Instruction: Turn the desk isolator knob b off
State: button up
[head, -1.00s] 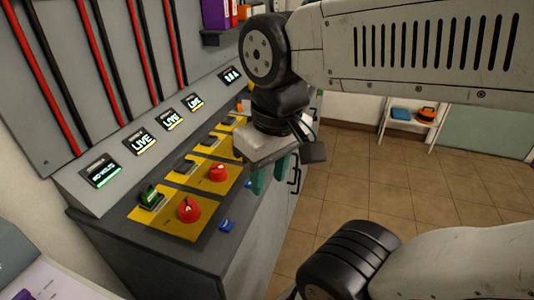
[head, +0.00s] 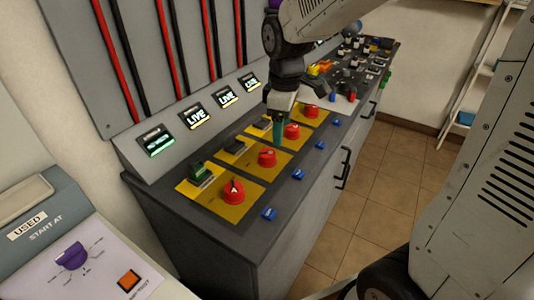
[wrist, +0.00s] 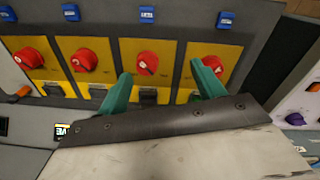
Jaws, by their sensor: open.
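Red round knobs stand in a row on yellow plates on the grey desk. The nearest is marked A (head: 234,191). The second, which I take as knob b (head: 267,157), has a dark block behind it; its letter is too small to read. In the wrist view knob b (wrist: 147,63) is second from the right. My gripper (head: 278,137) points down over the row, just beyond knob b in the head view. In the wrist view my gripper (wrist: 162,86) has two teal fingers spread apart and empty, with knob b between their lines but farther off; contact is not visible.
Further red knobs (head: 291,131) (head: 311,111) stand beyond, close to my fingers. A green block (head: 200,171) sits behind knob A. Sloped displays behind include several reading LIVE (head: 196,115) and a green-lit one (head: 157,141). Blue tabs (head: 269,214) line the front edge. Open floor (head: 400,185) lies right.

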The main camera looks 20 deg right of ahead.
aim_at(267, 153)
jog(key=w+f+n, duration=0.1)
jog(key=w+f, duration=0.1)
jog(key=w+f+n, duration=0.1)
jog(key=w+f, duration=0.1)
jog(key=w+a+f+n, duration=0.1)
jog(key=w+f, duration=0.1)
jog(key=w, duration=0.1)
jog(key=shift+a+f+n, duration=0.1)
jog(key=shift+f+n, duration=0.2)
notch_tip(267, 153, down, 8)
jog(key=shift+w+r, duration=0.1)
jog(key=shift+r, duration=0.1)
jog(key=c, duration=1)
